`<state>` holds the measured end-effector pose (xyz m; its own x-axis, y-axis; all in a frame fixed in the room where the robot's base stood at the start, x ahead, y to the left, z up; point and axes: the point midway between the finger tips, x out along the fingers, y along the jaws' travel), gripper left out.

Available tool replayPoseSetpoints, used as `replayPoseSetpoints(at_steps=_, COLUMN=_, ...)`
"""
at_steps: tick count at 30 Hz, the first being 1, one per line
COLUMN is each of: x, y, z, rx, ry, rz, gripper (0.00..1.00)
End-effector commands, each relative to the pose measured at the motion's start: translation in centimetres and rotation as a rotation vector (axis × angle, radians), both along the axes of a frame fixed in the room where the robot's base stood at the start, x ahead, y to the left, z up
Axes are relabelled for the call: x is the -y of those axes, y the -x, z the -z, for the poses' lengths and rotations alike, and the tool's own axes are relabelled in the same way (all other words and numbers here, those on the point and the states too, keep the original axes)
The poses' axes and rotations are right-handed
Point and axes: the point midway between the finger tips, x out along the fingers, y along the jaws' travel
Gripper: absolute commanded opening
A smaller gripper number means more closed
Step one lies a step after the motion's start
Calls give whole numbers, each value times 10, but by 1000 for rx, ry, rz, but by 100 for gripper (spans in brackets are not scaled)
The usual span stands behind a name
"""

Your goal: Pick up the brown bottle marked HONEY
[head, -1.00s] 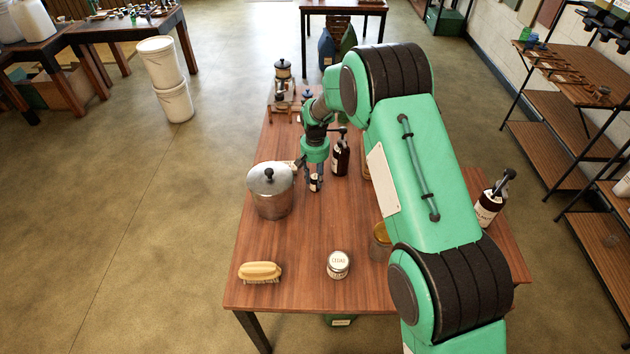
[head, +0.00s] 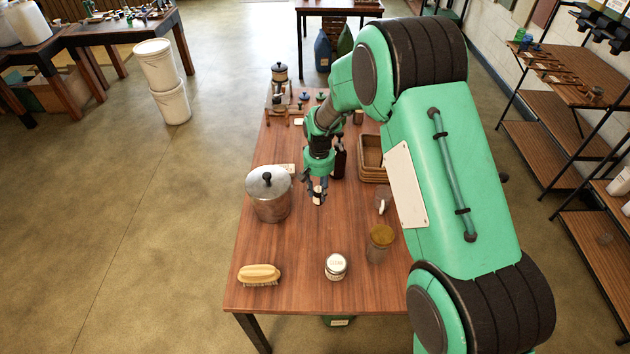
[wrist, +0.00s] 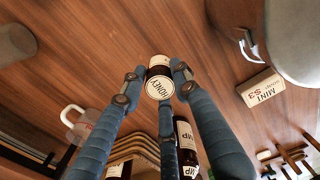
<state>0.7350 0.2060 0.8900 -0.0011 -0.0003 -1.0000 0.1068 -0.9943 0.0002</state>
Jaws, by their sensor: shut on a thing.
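The small brown bottle marked HONEY (wrist: 159,79) shows its white label between my fingertips in the wrist view. My gripper (head: 318,190) is shut on it, with fingers on both sides. In the head view the bottle (head: 317,198) is small and partly covered by the fingers, right of the metal pot. It seems held over the table; the exact gap beneath it is hard to tell.
A lidded metal pot (head: 270,200) stands left of my gripper. A dark pump bottle (head: 340,162) is close behind it. A MINT card (wrist: 261,89) lies by the pot. A brush (head: 259,275), white-lidded tin (head: 335,267) and amber jar (head: 380,243) stand nearer.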

Motion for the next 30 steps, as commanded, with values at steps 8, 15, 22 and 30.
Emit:
replayPoseSetpoints(at_steps=8, x=12, y=43, z=-5, rx=0, ry=0, rz=0, gripper=2)
replayPoseSetpoints(at_steps=15, x=18, y=63, z=-7, rx=1, ry=0, rz=0, gripper=2)
replayPoseSetpoints(at_steps=22, x=19, y=69, z=-7, rx=1, ry=0, rz=0, gripper=2)
replayPoseSetpoints(at_steps=30, x=19, y=69, z=-7, rx=1, ry=0, rz=0, gripper=2)
